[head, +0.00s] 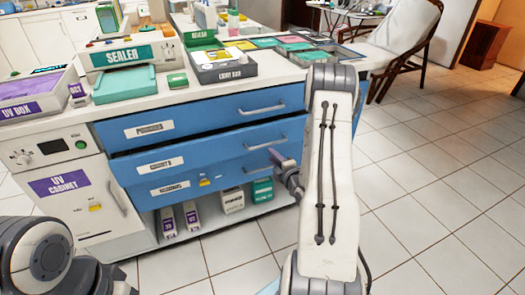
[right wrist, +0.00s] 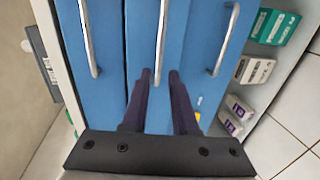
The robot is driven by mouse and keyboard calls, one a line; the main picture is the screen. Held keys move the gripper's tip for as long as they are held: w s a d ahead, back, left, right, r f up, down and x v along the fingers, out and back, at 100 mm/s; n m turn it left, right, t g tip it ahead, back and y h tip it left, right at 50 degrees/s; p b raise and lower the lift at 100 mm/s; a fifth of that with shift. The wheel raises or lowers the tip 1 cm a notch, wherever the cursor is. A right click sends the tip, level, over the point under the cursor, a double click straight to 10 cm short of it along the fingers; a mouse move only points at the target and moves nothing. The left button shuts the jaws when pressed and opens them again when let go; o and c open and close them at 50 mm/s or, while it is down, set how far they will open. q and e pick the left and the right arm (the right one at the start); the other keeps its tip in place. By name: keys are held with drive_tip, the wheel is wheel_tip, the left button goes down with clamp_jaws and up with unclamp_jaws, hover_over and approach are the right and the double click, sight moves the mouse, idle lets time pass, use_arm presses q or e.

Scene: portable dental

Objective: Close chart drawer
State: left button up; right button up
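The cabinet has three blue drawers with silver bar handles: top (head: 205,122), middle (head: 215,147) and bottom (head: 215,178). Their white labels are too small to read surely, so I cannot tell which is the chart drawer. The middle drawer seems to stand out a little beyond the top one. My right gripper (head: 276,156) is at the drawers' right end. In the right wrist view its two dark fingers (right wrist: 160,76) are apart, with the lower end of the middle handle (right wrist: 161,40) between or just in front of them; contact is unclear. My left gripper is out of view.
A UV cabinet (head: 85,205) stands left of the drawers. Boxes (head: 232,201) sit on the open shelf below. The counter holds a sealer (head: 125,52), a UV box (head: 35,95) and a dark tray (head: 224,68). Tiled floor (head: 430,200) is clear at right; a reclined chair (head: 405,35) stands behind.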

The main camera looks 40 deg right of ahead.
sight(262, 146)
drive_tip(key=b+x, duration=0.1)
drive_tip(key=x, duration=0.8)
drive_tip(key=shift+w, duration=0.2)
clamp_jaws()
idle(1.1)
